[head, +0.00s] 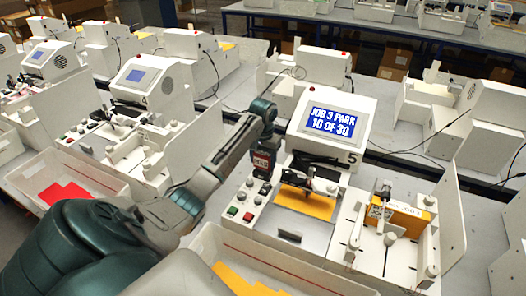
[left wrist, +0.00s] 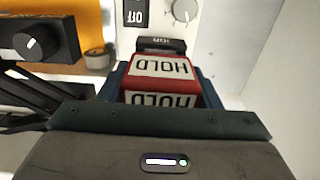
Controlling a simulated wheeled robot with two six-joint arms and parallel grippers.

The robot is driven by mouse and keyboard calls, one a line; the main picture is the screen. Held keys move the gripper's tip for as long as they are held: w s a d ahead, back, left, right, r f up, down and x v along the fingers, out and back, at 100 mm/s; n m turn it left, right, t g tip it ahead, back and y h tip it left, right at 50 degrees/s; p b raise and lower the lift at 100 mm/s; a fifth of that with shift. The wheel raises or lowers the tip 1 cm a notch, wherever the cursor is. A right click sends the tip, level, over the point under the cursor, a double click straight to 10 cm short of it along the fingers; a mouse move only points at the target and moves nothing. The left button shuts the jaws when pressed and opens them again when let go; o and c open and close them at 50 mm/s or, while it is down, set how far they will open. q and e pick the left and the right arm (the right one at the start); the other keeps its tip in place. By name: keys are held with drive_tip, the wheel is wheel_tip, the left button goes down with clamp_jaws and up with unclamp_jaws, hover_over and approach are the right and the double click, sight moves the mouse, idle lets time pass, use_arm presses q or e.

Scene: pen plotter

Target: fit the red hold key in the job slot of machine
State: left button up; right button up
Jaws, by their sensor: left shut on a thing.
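My left gripper (head: 262,152) is shut on the red hold key (head: 261,161), above the left part of machine 5's control panel (head: 240,205). In the left wrist view the red key (left wrist: 160,68) has white HOLD labels and sits between the blue fingers. A small black block with pale lettering (left wrist: 162,45) lies just beyond the key on the white panel. It may be the job slot; its opening is hidden and I cannot tell whether the key touches it. Machine 5's screen (head: 338,122) reads "JOB 3 PARK 10 OF 30". My right gripper is not in view.
An OFF switch (left wrist: 135,14) and a silver dial (left wrist: 181,12) are close beyond the key. A black knob (left wrist: 38,42) is at the left. A yellow sheet (head: 306,203) lies under the pen carriage. A bin rim (head: 290,274) is in front; other machines stand around.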

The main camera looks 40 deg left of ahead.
use_arm(q)
drive_tip(key=shift+f, duration=1)
drive_tip(key=o, duration=1)
